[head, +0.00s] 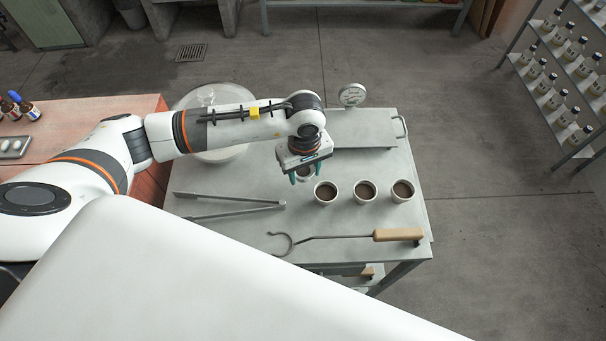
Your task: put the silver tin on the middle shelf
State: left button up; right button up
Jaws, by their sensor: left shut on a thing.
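My left gripper (305,173) reaches over the grey metal table, its teal fingertips pointing down. It is shut on a small pale cup (304,173), mostly hidden by the fingers; whether it touches the tabletop I cannot tell. Three similar round cups with brown contents stand in a row to its right: the near one (325,192), the middle one (365,191) and the right one (402,191). I cannot make out a plainly silver tin. A rack with tilted shelves (535,100) of bottles stands at the far right; which shelf is the middle one is unclear. My right gripper is not in view.
On the table (235,233) lie metal tongs (235,199) and a wooden-handled ring tool (398,235). A raised plate (362,130) and a round gauge (352,94) are at the back. A white basin (225,97) is behind my arm. Open floor separates table and rack.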

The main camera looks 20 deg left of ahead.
aim_at(304, 173)
pick_arm(q)
jog(key=shift+f, duration=1.95)
jog(key=o, duration=1)
jog(key=shift+c, duration=0.2)
jog(key=shift+r, duration=0.1)
